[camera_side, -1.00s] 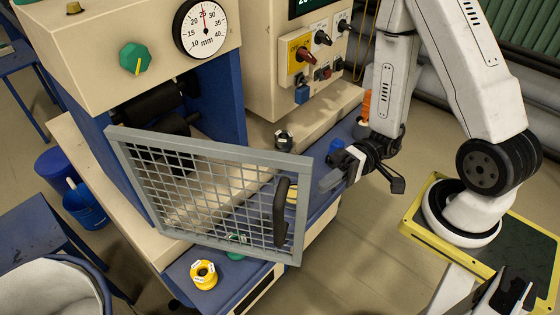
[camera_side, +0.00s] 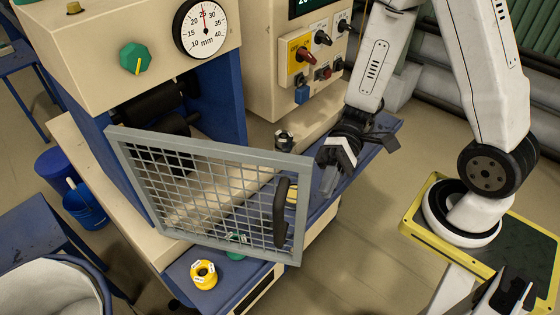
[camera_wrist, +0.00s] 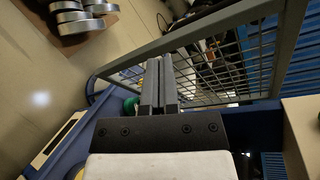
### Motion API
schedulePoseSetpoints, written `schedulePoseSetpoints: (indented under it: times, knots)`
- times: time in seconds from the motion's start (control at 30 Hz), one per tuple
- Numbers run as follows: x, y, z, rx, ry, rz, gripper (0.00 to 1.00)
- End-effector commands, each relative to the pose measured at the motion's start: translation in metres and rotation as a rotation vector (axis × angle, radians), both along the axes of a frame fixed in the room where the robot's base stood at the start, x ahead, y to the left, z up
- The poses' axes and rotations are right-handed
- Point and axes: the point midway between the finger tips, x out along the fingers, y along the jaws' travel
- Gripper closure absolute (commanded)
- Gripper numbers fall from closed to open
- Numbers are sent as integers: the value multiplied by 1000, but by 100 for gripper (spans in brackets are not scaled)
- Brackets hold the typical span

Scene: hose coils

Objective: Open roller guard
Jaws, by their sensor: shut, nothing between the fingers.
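The roller guard (camera_side: 212,143) is a grey mesh gate with a black handle (camera_side: 280,212) at its right end. In the side view it stands swung out from the machine, with the dark rollers (camera_side: 160,108) showing behind it. My gripper (camera_side: 327,182) is just right of the guard's free end, apart from the handle, fingers pointing down. In the wrist view the guard's mesh (camera_wrist: 215,70) lies beyond and to the right of my gripper (camera_wrist: 159,62), whose two fingers are together and empty. I cannot tell from these views whether they touch the frame.
A dark knobbed part (camera_side: 284,140) stands behind the guard's top right corner. The control panel (camera_side: 307,55) is behind my gripper.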

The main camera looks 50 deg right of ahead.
Motion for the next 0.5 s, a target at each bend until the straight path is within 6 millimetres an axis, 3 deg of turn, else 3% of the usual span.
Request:
schedulePoseSetpoints:
  times: [0.5]
  knots:
    - [0,11,24,-473,275,150,100]
